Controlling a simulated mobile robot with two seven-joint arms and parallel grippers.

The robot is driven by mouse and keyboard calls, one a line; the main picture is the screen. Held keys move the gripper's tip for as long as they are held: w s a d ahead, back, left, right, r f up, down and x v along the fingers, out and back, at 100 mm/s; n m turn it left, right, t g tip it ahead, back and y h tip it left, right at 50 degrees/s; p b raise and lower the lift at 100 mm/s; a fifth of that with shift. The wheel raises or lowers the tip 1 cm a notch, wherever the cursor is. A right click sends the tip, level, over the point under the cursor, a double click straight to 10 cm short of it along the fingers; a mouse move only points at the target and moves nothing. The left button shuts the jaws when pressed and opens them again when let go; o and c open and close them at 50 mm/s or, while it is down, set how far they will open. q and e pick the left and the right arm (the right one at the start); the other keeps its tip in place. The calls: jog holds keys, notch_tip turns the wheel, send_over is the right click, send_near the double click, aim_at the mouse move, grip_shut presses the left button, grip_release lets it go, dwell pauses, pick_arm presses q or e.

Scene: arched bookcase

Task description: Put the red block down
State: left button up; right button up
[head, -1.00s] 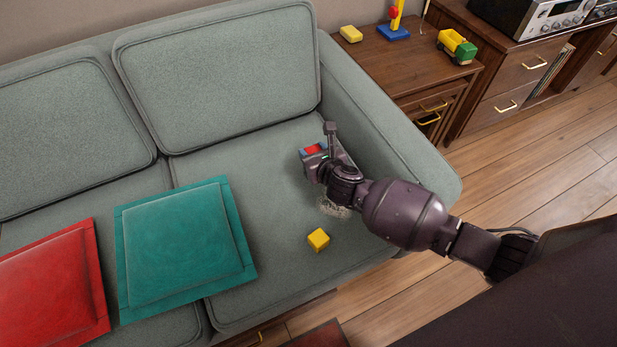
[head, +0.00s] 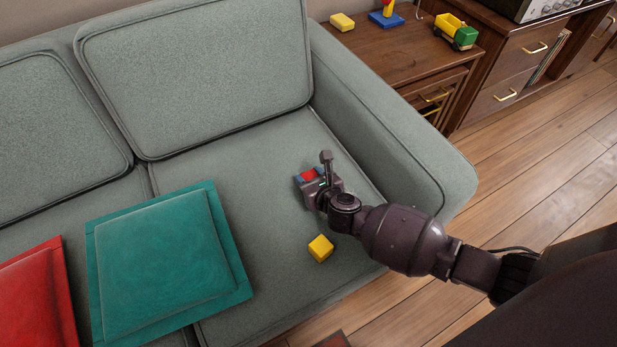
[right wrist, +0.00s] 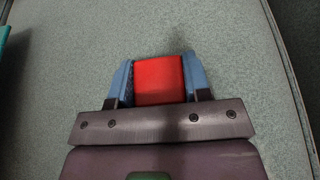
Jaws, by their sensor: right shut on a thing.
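The red block (right wrist: 159,80) sits between the two blue-padded fingers of my right gripper (right wrist: 158,84) in the right wrist view. In the head view, only a small part of the red block (head: 308,174) shows at my right gripper (head: 310,177), over the right seat of the green-grey sofa (head: 265,165). The gripper is shut on the block. Whether the block touches the seat cushion cannot be told. My left gripper is not in view.
A yellow block (head: 320,248) lies on the seat near my right arm. A teal cushion (head: 165,255) and a red cushion (head: 40,300) lie to the left. The sofa arm (head: 400,140) rises at right. A wooden side table (head: 385,50) holds toys.

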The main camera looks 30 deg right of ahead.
jog(key=shift+f, duration=0.25)
jog(key=o, duration=0.9)
